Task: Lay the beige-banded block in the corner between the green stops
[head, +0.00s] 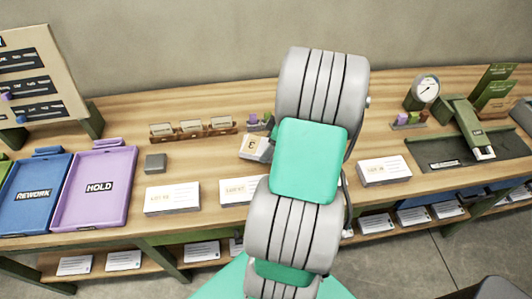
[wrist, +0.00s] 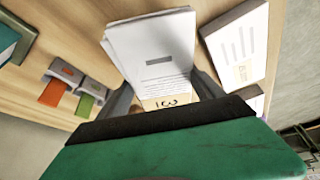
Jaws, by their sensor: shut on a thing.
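The beige-banded block (wrist: 155,50), a white paper stack with a beige band marked with dark characters, is between the two fingers of my gripper (wrist: 163,88) in the wrist view. The gripper is shut on it. In the head view, a white block with a beige marked patch (head: 256,147) shows just left of my arm and looks like the same one. My arm hides the gripper there.
Other white stacks lie along the bench front, at left (head: 172,199), centre (head: 238,190) and right (head: 384,171). A small grey block (head: 155,163) lies beside the purple HOLD tray (head: 97,215). A wooden card rack (head: 192,131) and a round gauge (head: 425,89) stand behind.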

